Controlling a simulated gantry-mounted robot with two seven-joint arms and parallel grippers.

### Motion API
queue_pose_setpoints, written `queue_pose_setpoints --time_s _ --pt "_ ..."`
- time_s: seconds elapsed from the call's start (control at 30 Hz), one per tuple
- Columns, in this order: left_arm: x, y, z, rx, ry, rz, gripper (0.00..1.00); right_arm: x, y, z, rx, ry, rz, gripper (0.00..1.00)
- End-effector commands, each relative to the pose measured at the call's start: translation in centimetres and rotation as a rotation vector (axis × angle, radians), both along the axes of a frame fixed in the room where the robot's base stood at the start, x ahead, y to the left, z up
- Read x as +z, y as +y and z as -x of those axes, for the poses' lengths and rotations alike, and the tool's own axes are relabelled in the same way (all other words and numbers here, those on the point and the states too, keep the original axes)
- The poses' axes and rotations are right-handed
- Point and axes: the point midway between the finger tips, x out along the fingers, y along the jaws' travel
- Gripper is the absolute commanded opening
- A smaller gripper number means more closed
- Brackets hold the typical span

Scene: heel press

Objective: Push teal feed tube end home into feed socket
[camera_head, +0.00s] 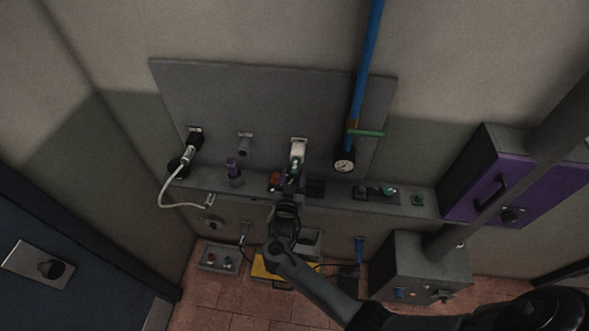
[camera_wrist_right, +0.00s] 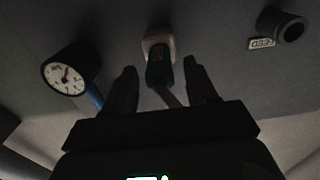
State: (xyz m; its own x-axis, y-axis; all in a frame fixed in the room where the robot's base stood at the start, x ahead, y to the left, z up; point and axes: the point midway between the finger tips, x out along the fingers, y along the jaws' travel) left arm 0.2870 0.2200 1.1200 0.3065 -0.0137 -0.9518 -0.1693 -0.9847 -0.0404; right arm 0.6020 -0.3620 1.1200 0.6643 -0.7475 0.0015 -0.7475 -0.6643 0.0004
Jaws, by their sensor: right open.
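The feed socket (camera_wrist_right: 288,27), a dark round port with a small label (camera_wrist_right: 262,43), is at the upper right of the right wrist view. In the head view it appears as a grey port (camera_head: 245,147) on the wall panel. A dark greenish piece (camera_wrist_right: 158,72) sits at a pale square mount on the panel; it may be the teal tube end, but the dimness leaves this unclear. My right gripper (camera_wrist_right: 162,82) is open, one finger on either side of that piece, with visible gaps. It shows in the head view (camera_head: 291,182) below the pale mount. My left gripper is out of view.
A gauge (camera_head: 344,161) with a blue pipe (camera_head: 366,60) and green lever (camera_head: 366,133) is right of the mount. A white cable (camera_head: 172,199) is plugged in at left. The shelf (camera_head: 330,202) carries small parts, including a teal one (camera_head: 388,191). A purple-fronted box (camera_head: 492,180) stands right.

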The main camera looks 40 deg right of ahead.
Motion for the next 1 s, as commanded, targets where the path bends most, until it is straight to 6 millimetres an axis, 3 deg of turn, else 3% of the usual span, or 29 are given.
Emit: queue_pose_setpoints --time_s 0.4,1.0 --pt "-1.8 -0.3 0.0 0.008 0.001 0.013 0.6 -0.1 -2.7 -2.3 -0.001 0.0 0.0 0.57" --pt "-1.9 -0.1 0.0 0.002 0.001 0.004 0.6 0.0 -2.9 -2.6 0.0 0.0 0.0 0.57"
